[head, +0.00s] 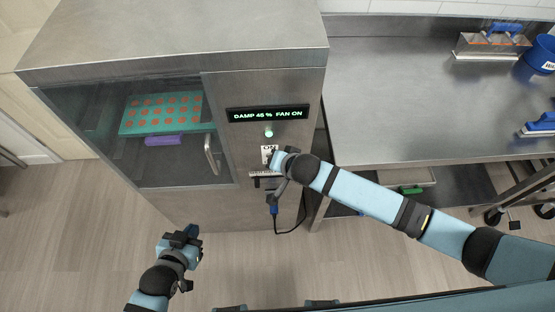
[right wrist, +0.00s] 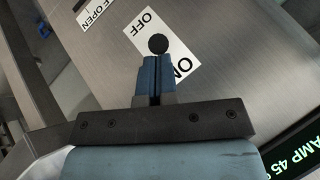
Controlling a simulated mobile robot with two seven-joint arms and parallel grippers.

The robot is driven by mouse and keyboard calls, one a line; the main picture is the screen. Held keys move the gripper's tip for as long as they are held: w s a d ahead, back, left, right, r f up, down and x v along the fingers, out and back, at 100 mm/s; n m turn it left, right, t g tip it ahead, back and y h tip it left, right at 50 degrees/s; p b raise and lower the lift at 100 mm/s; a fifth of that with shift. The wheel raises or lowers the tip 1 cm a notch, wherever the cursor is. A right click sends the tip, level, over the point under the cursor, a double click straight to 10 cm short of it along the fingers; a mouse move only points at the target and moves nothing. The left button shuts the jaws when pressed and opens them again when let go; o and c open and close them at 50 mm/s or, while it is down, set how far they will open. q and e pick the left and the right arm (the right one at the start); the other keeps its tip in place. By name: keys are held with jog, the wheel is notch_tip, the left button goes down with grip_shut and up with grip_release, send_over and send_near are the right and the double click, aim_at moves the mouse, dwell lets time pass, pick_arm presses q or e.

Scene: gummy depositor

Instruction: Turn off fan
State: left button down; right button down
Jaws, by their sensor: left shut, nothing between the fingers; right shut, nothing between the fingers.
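The metal cabinet's display (head: 267,114) reads "DAMP 45 % FAN ON" in green. Below it is a white OFF/ON label (head: 268,151), partly hidden by my right gripper (head: 276,158). In the right wrist view the label (right wrist: 140,24) carries a round black switch knob (right wrist: 158,44) between the words OFF and ON. My right gripper (right wrist: 153,62) is shut and empty, its fingertips right at the knob. I cannot tell whether they touch it. My left gripper (head: 192,232) is shut and empty, low in front of the cabinet, away from the switch.
A glass door (head: 135,170) with a handle (head: 211,153) fronts the cabinet; behind it is a green tray (head: 128,128) of orange pieces. A second label reading OPEN (right wrist: 92,10) lies near the switch. A steel table (head: 400,90) stands to the right. A cable (head: 292,231) hangs below the panel.

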jog(key=shift+s+f, duration=0.1)
jog(key=shift+s+f+t+b, duration=0.15)
jog(key=shift+t+b, duration=0.65)
jog(key=shift+b, duration=0.05)
